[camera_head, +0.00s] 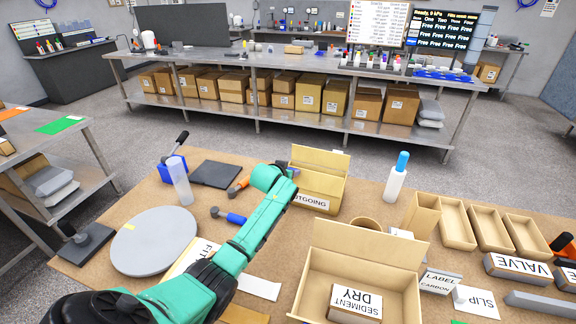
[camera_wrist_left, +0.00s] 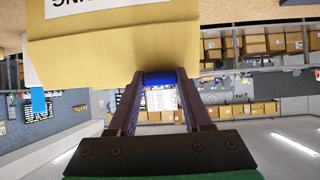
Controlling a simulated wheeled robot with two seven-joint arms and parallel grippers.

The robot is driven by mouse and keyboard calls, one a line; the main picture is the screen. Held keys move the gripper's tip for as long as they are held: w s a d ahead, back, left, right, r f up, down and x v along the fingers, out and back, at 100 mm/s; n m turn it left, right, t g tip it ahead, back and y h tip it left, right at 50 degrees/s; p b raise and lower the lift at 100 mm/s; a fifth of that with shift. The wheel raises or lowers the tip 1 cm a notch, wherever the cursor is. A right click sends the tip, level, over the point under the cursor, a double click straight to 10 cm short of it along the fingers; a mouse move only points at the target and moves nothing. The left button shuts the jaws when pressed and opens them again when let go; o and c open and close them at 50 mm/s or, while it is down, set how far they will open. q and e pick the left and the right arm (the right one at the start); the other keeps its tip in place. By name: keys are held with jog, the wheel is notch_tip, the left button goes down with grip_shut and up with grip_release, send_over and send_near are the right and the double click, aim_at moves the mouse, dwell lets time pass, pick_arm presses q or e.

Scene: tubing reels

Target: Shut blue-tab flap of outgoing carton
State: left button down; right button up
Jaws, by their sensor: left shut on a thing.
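The outgoing carton (camera_head: 318,201) is an open tan box near the table's middle, with a white label reading "...TGOING" on its front and a panel (camera_head: 320,160) standing up at its back. My left gripper (camera_head: 290,170) is at the carton's left upper corner, with its arm crossing from the lower left. In the left wrist view the carton (camera_wrist_left: 110,62) fills the upper left. There my left gripper (camera_wrist_left: 160,80) is shut on the blue tab (camera_wrist_left: 160,79) at the carton's edge. The tab's flap is partly hidden, so its angle cannot be told. My right gripper is out of view.
A blue-capped bottle (camera_head: 395,182) is to the right, a round grey disc (camera_head: 155,242) to the left. A clear cylinder (camera_head: 180,182) and dark plate (camera_head: 215,174) stand left of the arm.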

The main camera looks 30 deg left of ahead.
pick_arm(q)
jog(key=shift+w+a+r+g+p, duration=0.1)
jog(key=shift+w+r+g+p, duration=0.05)
jog(key=shift+w+g+p, duration=0.2)
jog(key=shift+c, duration=1.6)
grip_release()
jog(key=b+v, duration=0.2)
jog(key=v, duration=1.2)
jog(key=shift+s, duration=0.2)
jog(key=shift+r, duration=0.15)
